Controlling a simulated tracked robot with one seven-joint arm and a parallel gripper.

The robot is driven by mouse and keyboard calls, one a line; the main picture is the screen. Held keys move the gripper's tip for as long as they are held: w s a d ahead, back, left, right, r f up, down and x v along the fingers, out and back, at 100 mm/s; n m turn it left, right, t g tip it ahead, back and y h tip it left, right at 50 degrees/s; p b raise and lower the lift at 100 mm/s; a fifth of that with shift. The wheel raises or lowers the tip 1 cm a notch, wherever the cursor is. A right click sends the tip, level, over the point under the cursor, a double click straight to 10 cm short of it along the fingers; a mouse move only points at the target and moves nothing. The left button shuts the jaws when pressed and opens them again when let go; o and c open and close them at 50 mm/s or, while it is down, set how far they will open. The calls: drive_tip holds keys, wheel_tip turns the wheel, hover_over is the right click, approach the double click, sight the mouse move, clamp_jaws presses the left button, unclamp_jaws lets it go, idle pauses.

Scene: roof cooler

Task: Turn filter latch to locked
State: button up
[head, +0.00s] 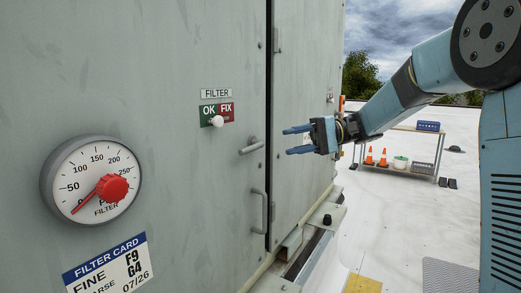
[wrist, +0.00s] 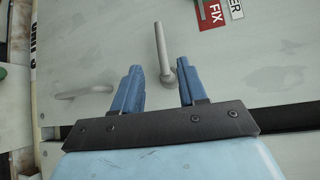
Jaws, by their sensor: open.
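The filter latch is a small grey lever (head: 251,147) on the cabinet door, near its right edge and below the FILTER label. It points left and slightly down in the head view. My gripper (head: 287,140) is open and empty to the right of the latch, its two blue fingers pointing at the door. A gap shows between the fingertips and the latch. In the wrist view the latch (wrist: 162,48) lies in line with the space between my fingertips (wrist: 158,72). No finger visibly touches it; the exact distance is hard to tell.
A grey pull handle (head: 261,210) sits below the latch. An OK/FIX plate with a white knob (head: 217,121) is above it. A gauge with a red knob (head: 112,187) and a filter card (head: 108,268) are at left. A shelf (head: 412,163) stands far off at right.

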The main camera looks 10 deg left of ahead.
sight(254, 149)
drive_tip(key=x, duration=1)
drive_tip(key=shift+a, duration=0.15)
drive_tip(key=shift+c, duration=0.3)
clamp_jaws()
